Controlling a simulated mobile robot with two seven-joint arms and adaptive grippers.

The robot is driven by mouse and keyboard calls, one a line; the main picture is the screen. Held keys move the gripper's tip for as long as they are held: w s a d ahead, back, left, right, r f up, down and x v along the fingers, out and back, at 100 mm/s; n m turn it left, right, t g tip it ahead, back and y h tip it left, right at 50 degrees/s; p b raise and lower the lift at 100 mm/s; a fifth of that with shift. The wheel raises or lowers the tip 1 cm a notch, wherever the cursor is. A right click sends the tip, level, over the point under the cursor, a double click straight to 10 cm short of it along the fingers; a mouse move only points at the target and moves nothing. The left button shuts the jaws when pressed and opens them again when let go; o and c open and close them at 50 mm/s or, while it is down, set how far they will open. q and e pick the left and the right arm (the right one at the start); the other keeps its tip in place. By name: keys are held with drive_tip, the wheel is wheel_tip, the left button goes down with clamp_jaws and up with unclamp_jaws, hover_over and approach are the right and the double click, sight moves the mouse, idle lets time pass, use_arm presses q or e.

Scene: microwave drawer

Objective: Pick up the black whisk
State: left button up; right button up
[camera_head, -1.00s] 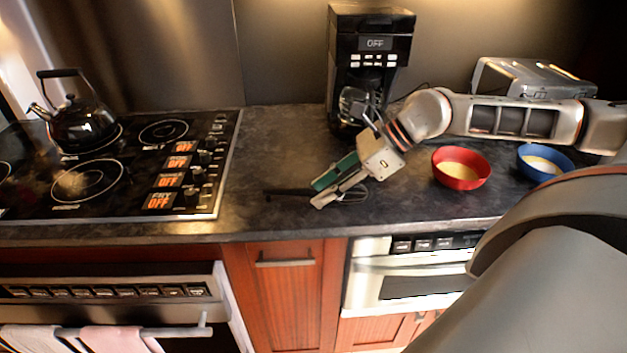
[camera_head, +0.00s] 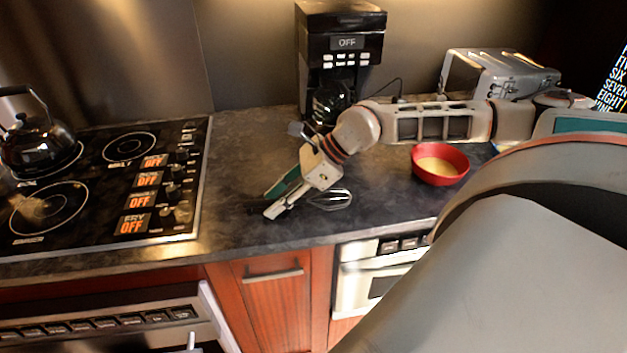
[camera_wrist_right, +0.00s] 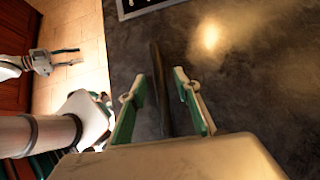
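The black whisk lies on the dark counter; its wire head (camera_head: 332,199) shows just right of my right gripper (camera_head: 268,203) in the head view. My right gripper points down at the whisk's handle and is open. In the right wrist view the dark handle (camera_wrist_right: 158,85) runs between the two green-padded fingers (camera_wrist_right: 165,95), with a gap visible on each side. Part of the handle is hidden by the gripper in the head view. My left gripper (camera_wrist_right: 68,58) shows at the left of the wrist view, away from the counter, fingers apart and empty.
The cooktop (camera_head: 105,185) with a black kettle (camera_head: 38,140) is at left. A coffee maker (camera_head: 338,70) stands behind the gripper. A red bowl (camera_head: 440,164) and a toaster (camera_head: 495,75) are at right. The counter's front edge (camera_head: 270,247) is close to the whisk.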

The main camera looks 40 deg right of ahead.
drive_tip(key=shift+w+a+f, duration=0.1)
drive_tip(key=shift+f, duration=0.05)
clamp_jaws()
